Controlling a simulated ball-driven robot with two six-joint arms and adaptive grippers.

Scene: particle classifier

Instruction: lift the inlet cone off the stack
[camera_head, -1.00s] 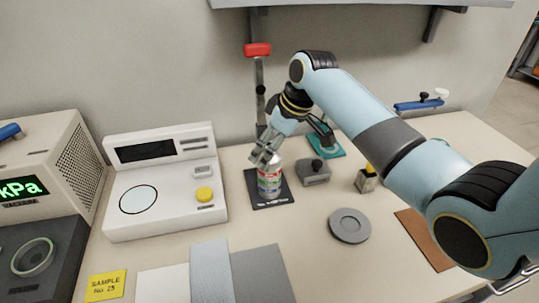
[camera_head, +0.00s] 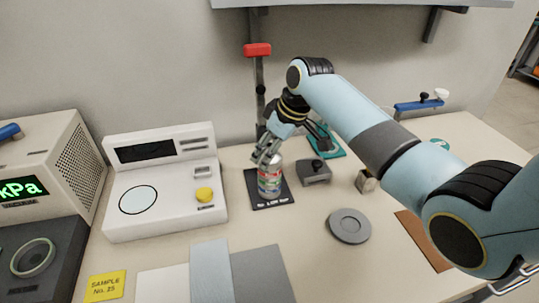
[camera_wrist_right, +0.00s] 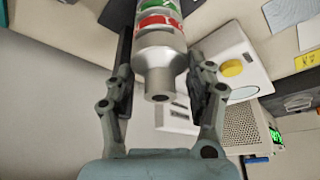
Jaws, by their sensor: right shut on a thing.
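The inlet cone (camera_wrist_right: 158,78) is a grey metal piece with a narrow neck at the top of the stack; the right wrist view looks down at its open end. The stack (camera_head: 269,181) is a cylinder with green, red and white bands, standing upright on a dark mat (camera_head: 284,199). My right gripper (camera_head: 267,158) comes from above, and its fingers lie on both sides of the cone, shut on it. The fingers partly hide the cone in the head view. I see no gap between cone and stack. My left gripper is not in view.
A white instrument (camera_head: 160,215) with a yellow button stands left of the stack. A grey block (camera_head: 314,178) and a teal pad (camera_head: 333,149) lie close to its right. A round grey dish (camera_head: 349,239) sits front right.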

